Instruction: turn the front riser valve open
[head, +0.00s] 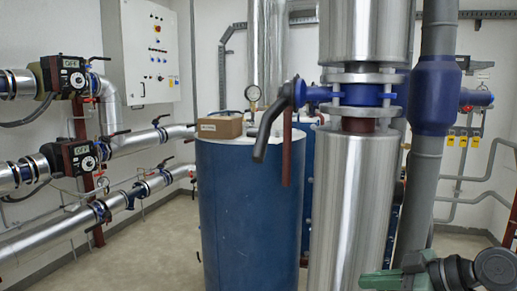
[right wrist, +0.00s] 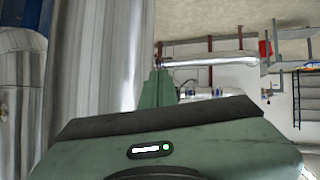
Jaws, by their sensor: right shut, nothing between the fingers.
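The front riser valve (head: 361,94) is a blue body clamped between flanges on the thick silver riser (head: 350,210). Its blue stem reaches left to a dark lever handle (head: 268,125), which curves downward. My right gripper (head: 372,281) is green and low at the right of the head view, well below the valve and apart from the lever. In the right wrist view its fingers (right wrist: 158,88) are together and empty, beside a silver pipe. The valve's lever does not show in that view. My left gripper is not in view.
A blue tank (head: 250,220) with a cardboard box (head: 220,126) on top stands left of the riser. A grey pipe with a blue collar (head: 433,95) rises just right of it. Pumps and silver pipes (head: 140,143) line the left wall. Floor shows at lower left.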

